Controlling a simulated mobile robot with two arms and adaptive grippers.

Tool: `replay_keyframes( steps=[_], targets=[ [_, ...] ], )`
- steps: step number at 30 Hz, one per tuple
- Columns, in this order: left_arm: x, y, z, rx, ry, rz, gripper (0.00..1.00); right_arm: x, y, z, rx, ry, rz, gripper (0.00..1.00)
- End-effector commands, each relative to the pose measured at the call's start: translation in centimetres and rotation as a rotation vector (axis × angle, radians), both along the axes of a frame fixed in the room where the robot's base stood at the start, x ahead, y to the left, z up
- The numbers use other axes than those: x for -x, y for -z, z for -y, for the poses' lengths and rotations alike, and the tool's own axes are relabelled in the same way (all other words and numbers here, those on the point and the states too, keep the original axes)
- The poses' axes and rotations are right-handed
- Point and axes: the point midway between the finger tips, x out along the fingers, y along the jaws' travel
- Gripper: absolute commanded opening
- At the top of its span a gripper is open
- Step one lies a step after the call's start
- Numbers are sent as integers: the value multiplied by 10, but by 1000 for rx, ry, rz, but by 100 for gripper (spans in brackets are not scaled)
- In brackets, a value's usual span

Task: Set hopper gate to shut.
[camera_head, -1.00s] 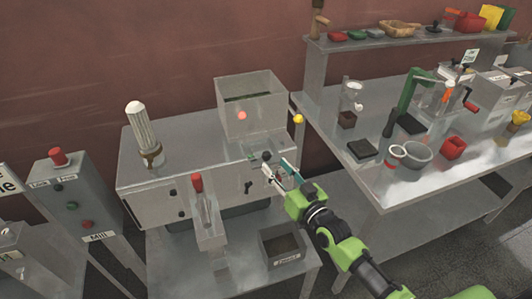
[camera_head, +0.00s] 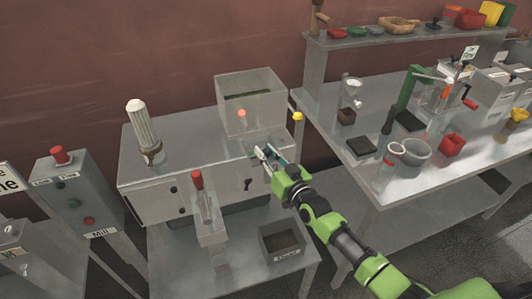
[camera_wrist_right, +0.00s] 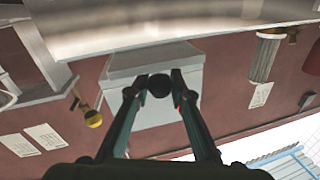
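The hopper (camera_head: 250,110) is a grey open box at the back right of the grey filler machine (camera_head: 150,185), with dark green content inside. My right gripper (camera_head: 265,151) is at the machine top in front of the hopper. In the right wrist view a round black knob (camera_wrist_right: 159,85) sits between my two right fingertips (camera_wrist_right: 159,90) and fills the gap between them. In the head view the fingers hide this knob. The hopper appears behind the knob in the wrist view (camera_wrist_right: 155,60). My left gripper is not in view.
A white ribbed cylinder (camera_head: 141,125) stands on the machine's left. A red-topped lever (camera_head: 197,178) is at its front. A grey bin (camera_head: 283,240) stands below. A yellow ball (camera_head: 298,116) is right of the hopper. A table (camera_head: 430,180) with tools stands at the right.

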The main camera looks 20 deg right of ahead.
Motion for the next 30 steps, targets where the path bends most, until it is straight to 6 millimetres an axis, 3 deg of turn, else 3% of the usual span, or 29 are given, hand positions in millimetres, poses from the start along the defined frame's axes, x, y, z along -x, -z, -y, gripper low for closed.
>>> replay_keyframes(
  steps=[5,12,21,22,24,30],
  targets=[
    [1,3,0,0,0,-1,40,-3,1,0,1,0,0,0],
    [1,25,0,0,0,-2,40,-28,3,-1,1,1,3,0],
    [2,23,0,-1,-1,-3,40,-30,0,-1,0,1,-1,0],
    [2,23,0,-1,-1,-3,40,-30,0,-1,0,1,-1,26],
    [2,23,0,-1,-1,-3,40,-30,0,-1,0,1,-1,38],
    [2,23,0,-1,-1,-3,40,-30,0,-1,0,0,-1,38]
  ],
)
